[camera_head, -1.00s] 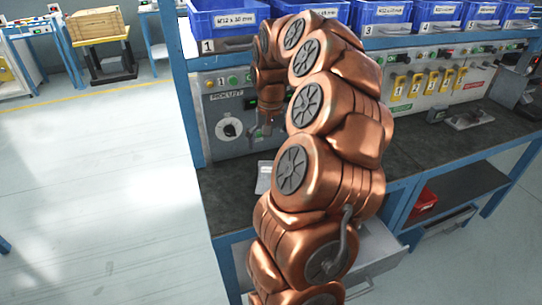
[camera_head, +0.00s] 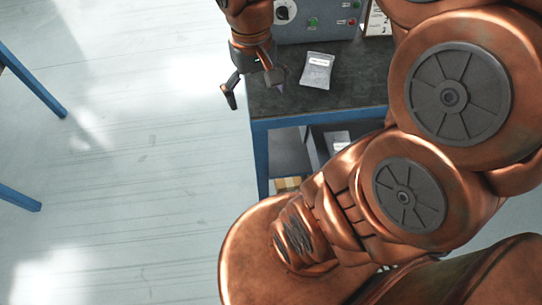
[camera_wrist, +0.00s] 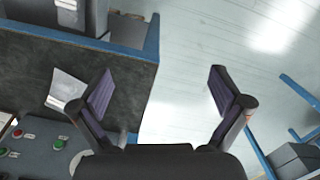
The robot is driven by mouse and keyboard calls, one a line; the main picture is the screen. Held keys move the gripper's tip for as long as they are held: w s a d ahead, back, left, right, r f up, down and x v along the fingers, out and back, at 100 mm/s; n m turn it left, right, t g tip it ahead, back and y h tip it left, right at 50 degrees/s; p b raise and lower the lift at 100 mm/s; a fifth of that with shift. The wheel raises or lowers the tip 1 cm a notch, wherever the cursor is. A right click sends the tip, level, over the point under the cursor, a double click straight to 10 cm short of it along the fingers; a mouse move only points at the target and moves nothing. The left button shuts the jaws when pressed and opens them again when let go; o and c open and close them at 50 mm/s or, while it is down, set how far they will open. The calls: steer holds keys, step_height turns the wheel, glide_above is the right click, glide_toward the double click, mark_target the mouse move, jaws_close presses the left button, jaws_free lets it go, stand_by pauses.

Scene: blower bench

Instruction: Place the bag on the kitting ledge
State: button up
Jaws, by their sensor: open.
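The bag (camera_head: 317,70) is a small grey flat pouch with a white label, lying on the dark bench top near its left end. In the wrist view the bag (camera_wrist: 67,91) lies on the dark surface to the left of my fingers. My gripper (camera_head: 256,92) is open and empty, left of the bag, at the bench's left edge. In the wrist view my gripper (camera_wrist: 162,73) has its fingers spread wide, partly over the bench edge and the floor. I cannot tell which surface is the kitting ledge.
A grey control panel with buttons (camera_head: 312,22) stands behind the bag. The blue bench frame (camera_head: 261,160) and a lower shelf (camera_head: 286,150) are below. My arm hides the bench's right side. The floor (camera_head: 130,150) at left is clear; blue legs (camera_head: 30,75) stand farther left.

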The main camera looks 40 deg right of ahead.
steer(key=s+a+f+n, duration=0.1)
steer(key=s+a+f, duration=0.1)
steer(key=s, duration=0.4)
steer(key=s+a+f+n, duration=0.1)
steer(key=s+a, duration=0.3)
steer(key=s, duration=0.2)
steer(key=shift+s+f+g, duration=0.15)
steer(key=shift+f+g, duration=0.2)
steer(key=shift+g, duration=0.05)
step_height(320, 180, up, 9)
steer(key=p, duration=0.9)
steer(key=shift+r, duration=0.15)
